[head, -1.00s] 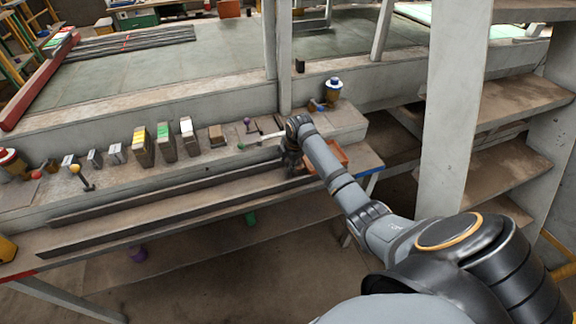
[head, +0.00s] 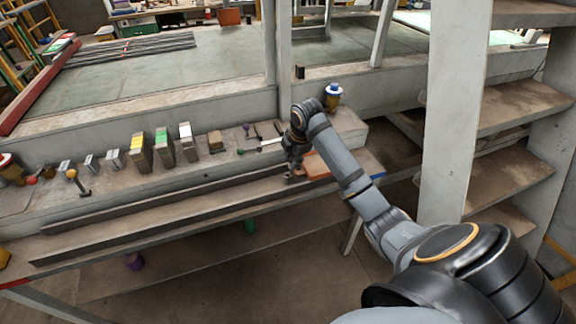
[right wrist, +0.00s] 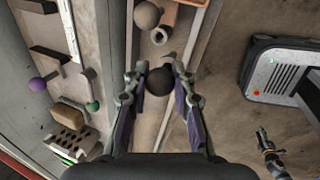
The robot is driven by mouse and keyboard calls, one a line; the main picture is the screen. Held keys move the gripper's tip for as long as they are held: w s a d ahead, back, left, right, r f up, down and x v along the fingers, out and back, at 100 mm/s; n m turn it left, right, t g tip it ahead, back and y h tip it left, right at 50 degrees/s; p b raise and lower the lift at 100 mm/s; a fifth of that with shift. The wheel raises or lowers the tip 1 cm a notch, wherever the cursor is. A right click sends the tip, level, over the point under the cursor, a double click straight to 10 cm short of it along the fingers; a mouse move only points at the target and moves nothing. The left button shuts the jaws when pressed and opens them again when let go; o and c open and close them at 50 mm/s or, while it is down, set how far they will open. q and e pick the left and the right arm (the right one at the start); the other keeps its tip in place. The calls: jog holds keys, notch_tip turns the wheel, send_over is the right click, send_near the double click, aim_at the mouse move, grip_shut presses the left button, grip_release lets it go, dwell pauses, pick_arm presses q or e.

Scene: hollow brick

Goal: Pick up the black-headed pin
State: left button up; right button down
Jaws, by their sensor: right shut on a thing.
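The black-headed pin (right wrist: 158,81) shows as a round dark head between the fingers of my right gripper (right wrist: 159,72) in the right wrist view. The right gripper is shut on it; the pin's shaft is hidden. In the head view my right gripper (head: 294,170) is low over the front ledge of the bench, beside an orange board or tray, and the pin cannot be made out there. My left gripper (right wrist: 263,134) seems to show small at the lower right of the right wrist view; its finger state is unclear.
Several upright blocks (head: 164,147) stand along the ledge, left of the gripper. A yellow-headed pin (head: 72,174) stands further left. A purple ball (right wrist: 37,84), a green ball (right wrist: 92,106) and a holed brick (right wrist: 72,143) lie nearby. A blue-topped jar (head: 333,94) stands behind.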

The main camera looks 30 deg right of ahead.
jog(key=s+a+r+b, duration=0.1)
jog(key=s+a+r, duration=0.1)
jog(key=s+r, duration=0.3)
jog(key=shift+s+a, duration=0.2)
jog(key=shift+s, duration=2.1)
